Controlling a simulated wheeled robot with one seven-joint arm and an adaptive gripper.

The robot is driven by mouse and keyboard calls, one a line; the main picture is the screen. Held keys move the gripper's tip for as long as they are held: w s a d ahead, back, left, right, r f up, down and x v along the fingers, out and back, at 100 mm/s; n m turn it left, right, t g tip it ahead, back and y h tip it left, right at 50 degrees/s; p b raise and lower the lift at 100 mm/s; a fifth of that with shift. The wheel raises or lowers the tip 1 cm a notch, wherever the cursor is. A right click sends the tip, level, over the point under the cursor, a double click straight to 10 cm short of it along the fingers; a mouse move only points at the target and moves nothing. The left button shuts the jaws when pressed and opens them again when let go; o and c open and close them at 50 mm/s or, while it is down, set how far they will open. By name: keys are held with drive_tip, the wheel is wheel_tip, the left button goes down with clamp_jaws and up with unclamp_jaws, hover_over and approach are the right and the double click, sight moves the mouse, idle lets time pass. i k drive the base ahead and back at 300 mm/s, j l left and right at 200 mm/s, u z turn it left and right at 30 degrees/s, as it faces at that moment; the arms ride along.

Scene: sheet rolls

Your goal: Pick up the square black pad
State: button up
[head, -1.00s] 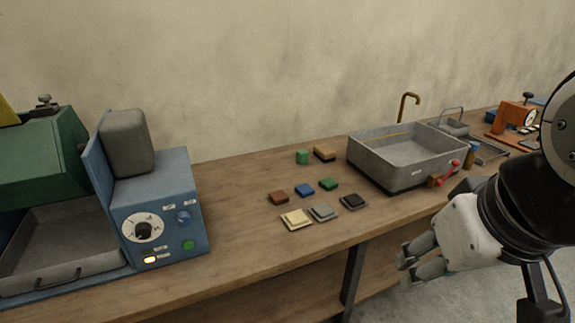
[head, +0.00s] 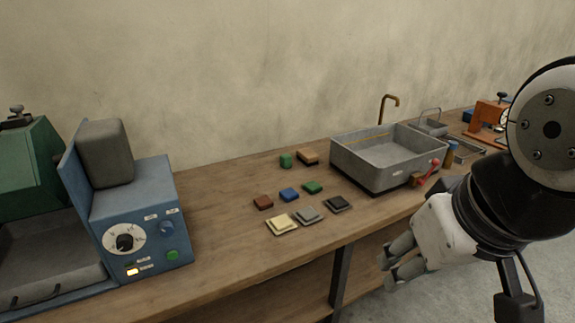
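The square black pad (head: 338,204) lies on the wooden bench, at the right end of the front row of pads, left of the grey basin's front corner. A grey pad (head: 309,215) and a cream pad (head: 281,224) lie to its left. My gripper (head: 388,272) is at the lower right, in front of the bench edge and apart from the pad. Its grey fingers point left in the picture. The fingers show a small gap between them, and nothing shows in them.
The grey basin (head: 372,178) with a red-handled tool (head: 429,172) stands to the right. A blue machine (head: 150,215) stands at the left. Bare bench (head: 225,205) lies between the machine and the pads.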

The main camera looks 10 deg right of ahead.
sight(339, 204)
drive_tip(key=i+l+u, duration=0.3)
drive_tip(key=i+l, duration=0.15)
drive_tip(key=i+l+u, duration=0.3)
drive_tip(key=i+l, duration=0.2)
